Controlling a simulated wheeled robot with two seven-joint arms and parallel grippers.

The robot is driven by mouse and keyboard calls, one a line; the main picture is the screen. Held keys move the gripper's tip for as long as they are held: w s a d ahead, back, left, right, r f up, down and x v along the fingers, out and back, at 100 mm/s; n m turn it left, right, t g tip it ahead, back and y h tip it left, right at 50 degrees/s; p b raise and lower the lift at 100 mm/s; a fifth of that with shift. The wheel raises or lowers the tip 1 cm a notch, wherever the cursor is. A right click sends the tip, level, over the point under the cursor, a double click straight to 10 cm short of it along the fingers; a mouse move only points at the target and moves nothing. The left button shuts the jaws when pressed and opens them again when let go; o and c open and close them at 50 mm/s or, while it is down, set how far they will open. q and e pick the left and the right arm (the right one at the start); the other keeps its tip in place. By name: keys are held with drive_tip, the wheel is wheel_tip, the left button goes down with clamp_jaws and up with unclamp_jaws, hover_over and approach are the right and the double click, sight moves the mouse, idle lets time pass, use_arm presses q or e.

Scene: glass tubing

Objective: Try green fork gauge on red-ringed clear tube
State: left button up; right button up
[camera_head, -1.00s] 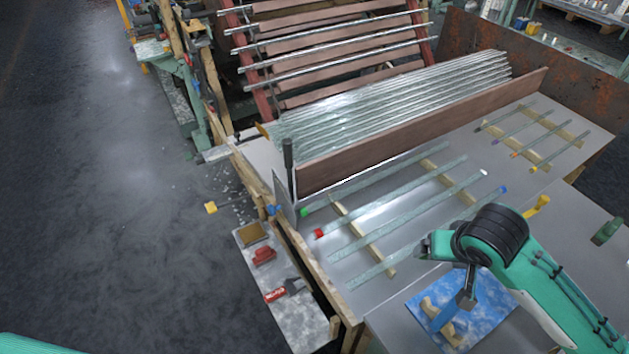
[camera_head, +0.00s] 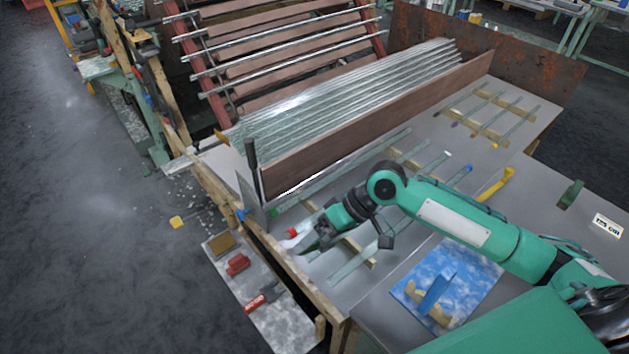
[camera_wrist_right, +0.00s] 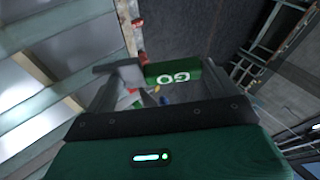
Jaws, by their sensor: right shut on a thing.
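My right gripper (camera_head: 312,240) is low over the near left part of the rack, beside the red ring (camera_head: 292,233) at the left end of a clear tube. Most of that tube is hidden behind my arm. In the wrist view my right gripper (camera_wrist_right: 165,82) is shut on the green fork gauge (camera_wrist_right: 172,75), marked "GO". The gauge is hard to make out in the head view. I cannot tell whether it touches the tube. My left gripper is not in view.
Other clear tubes lie on wooden strips (camera_head: 358,252), with green (camera_head: 273,212), white and blue (camera_head: 468,169) end marks. A blue mat (camera_head: 480,268) bears a blue piece on a wooden stand. A brown board (camera_head: 380,125) stands behind.

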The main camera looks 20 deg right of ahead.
drive_tip(key=shift+w+a+f+g+y+b, duration=0.1)
drive_tip(key=shift+w+a+g+y+b, duration=0.15)
drive_tip(key=shift+y, duration=0.2)
drive_tip(key=shift+w+g+y+b, duration=0.1)
drive_tip(key=shift+w+g+y, duration=0.05)
drive_tip(key=shift+g+y, duration=0.25)
drive_tip(key=shift+w+a+r+g+y+b, duration=0.25)
drive_tip(key=shift+w+g+y+b, duration=0.3)
drive_tip(key=shift+y, duration=0.4)
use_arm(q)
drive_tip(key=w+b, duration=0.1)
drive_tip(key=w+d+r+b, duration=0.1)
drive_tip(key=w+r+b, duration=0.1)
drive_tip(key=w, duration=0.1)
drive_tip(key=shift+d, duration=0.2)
use_arm(e)
drive_tip(key=w+d+r+m+t+y, duration=0.1)
drive_tip(key=w+d+r+m+y, duration=0.1)
drive_tip(key=w, duration=0.3)
drive_tip(key=w+d+r+m+t+y, duration=0.1)
drive_tip(key=w+d+r+m+y, duration=0.1)
drive_tip(key=w+r+y, duration=0.1)
drive_tip(key=shift+w+d+r+m+t+y, duration=0.3)
drive_tip(key=shift+w+d+r+m+y, duration=0.15)
drive_tip(key=shift+w, duration=0.55)
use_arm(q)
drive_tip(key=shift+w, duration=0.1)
use_arm(e)
drive_tip(key=shift+a+f, duration=0.15)
